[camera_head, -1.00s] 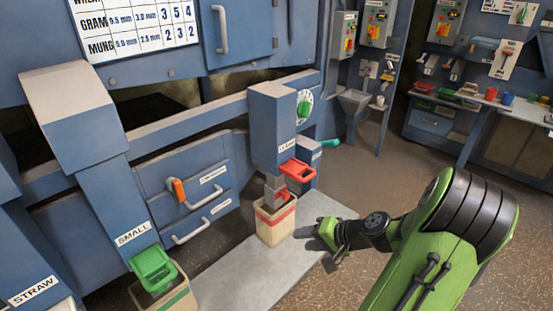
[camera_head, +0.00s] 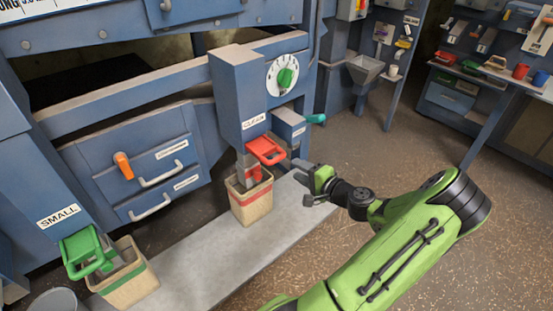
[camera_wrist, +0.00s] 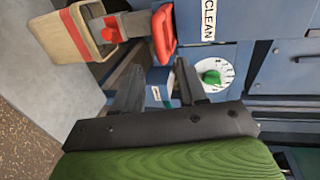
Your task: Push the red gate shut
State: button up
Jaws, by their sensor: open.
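The red gate (camera_head: 266,150) sits at the lower end of the blue spout labelled CLEAN (camera_head: 238,98), with its looped handle sticking out to the right. A grey chute shows below it, above a tan bin with a red band (camera_head: 250,199). In the wrist view the red gate (camera_wrist: 163,35) appears beyond the fingers, near the CLEAN label. My gripper (camera_head: 314,185) is to the right of the gate and a little lower, apart from it. In the wrist view its two dark fingers (camera_wrist: 157,88) are spread with nothing between them.
A green gate (camera_head: 88,252) and another tan bin (camera_head: 130,276) stand at the lower left by the SMALL spout. A dial with a green knob (camera_head: 286,77) is above the red gate. A small blue box with a teal handle (camera_head: 316,118) is just behind. Floor at right is clear.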

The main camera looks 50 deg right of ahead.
aim_at(279, 160)
jog(key=b+x, duration=0.1)
jog(key=x, duration=0.9)
jog(key=shift+w+f, duration=0.15)
jog(key=shift+w, duration=0.15)
grip_shut()
jog(key=shift+w, duration=0.1)
